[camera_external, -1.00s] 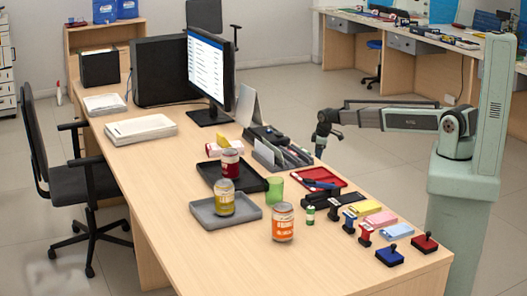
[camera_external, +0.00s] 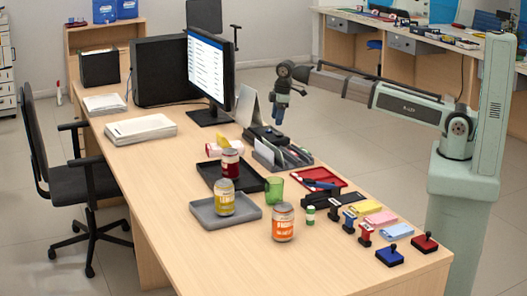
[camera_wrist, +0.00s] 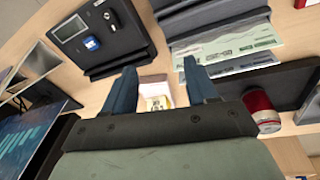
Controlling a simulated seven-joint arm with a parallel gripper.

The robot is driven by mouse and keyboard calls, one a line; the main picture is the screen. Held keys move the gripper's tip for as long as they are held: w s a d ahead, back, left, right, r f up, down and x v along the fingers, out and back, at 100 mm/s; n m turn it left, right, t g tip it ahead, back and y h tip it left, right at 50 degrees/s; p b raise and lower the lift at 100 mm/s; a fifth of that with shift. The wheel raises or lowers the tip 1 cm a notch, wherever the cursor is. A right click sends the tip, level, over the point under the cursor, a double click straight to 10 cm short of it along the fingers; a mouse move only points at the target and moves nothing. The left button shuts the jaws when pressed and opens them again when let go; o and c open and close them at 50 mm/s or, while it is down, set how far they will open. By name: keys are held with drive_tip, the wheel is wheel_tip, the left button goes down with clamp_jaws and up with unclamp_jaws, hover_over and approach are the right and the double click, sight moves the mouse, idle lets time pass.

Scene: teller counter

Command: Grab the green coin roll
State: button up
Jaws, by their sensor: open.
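The coin roll does not show in the wrist view.
A green cup (camera_external: 274,190), an orange-labelled jar (camera_external: 283,222) and a red tray (camera_external: 330,177) surround the roll. Stamps and pads (camera_external: 390,256) lie to its right. The organiser (camera_external: 282,155) is below my gripper. The front of the counter is clear.

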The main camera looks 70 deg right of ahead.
drive_tip(key=s+a+r+n, duration=0.1)
drive_tip(key=s+a+n, duration=0.15)
drive_tip(key=a, duration=1.35)
drive_tip(key=n+g, duration=0.2)
drive_tip(key=n, duration=0.6)
approach(311, 208)
drive_tip(key=shift+m, duration=0.25)
drive_tip(key=shift+w+d+f, duration=0.1)
drive_tip(key=shift+d+f, duration=0.05)
drive_tip(key=shift+f, duration=2.7)
drive_tip(key=shift+w+d+f, duration=0.1)
drive_tip(key=shift+f, duration=2.8)
drive_tip(key=shift+c, duration=0.3)
clamp_jaws()
